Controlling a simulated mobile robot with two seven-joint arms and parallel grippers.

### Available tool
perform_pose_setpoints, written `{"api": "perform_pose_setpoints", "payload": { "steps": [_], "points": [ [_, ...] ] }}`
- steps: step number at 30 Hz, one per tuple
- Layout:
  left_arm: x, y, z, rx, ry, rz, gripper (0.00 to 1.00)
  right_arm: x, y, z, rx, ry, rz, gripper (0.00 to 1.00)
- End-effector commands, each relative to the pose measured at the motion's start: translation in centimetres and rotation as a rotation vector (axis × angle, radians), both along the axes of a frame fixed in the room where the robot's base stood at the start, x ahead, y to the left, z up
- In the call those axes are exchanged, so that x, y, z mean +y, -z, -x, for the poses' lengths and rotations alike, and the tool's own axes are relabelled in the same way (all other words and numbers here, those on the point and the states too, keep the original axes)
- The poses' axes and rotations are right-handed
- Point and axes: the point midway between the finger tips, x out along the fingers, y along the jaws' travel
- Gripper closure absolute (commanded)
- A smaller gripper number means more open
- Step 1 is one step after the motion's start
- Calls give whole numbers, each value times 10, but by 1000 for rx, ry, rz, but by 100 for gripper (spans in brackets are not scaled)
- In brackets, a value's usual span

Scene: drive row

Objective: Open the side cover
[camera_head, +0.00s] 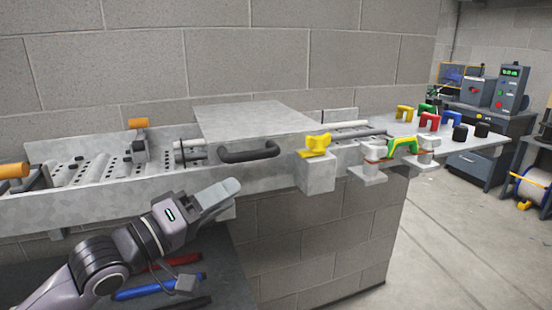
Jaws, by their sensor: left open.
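The side cover (258,118) is a grey metal lid with a flat top, lying level over the middle of the long metal row. Its dark curved handle (249,152) sits on the front face. My left gripper (230,200) is open and empty, below and slightly left of the handle and apart from it in the picture. How far it is from the front face is hard to tell. My right gripper is not in view.
A yellow clamp (315,145) on a block stands right of the cover, and a green-yellow one (403,144) farther right. Orange-ended levers (138,123) stand left. Red and blue tools (145,289) lie on the shelf below. Open floor (460,240) is at the right.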

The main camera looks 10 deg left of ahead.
Motion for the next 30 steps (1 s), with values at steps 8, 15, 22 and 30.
{"api": "perform_pose_setpoints", "payload": {
  "steps": [8, 15, 22, 30],
  "points": [
    [2, -42, 0, -22, 58, 116, 56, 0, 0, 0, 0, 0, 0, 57],
    [-10, -49, -18, -24, 58, 122, 56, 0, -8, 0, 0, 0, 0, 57],
    [-27, -55, -42, -24, 57, 119, 56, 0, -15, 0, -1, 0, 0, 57],
    [-38, -56, -56, -23, 57, 118, 56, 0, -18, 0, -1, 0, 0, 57]
  ]
}}
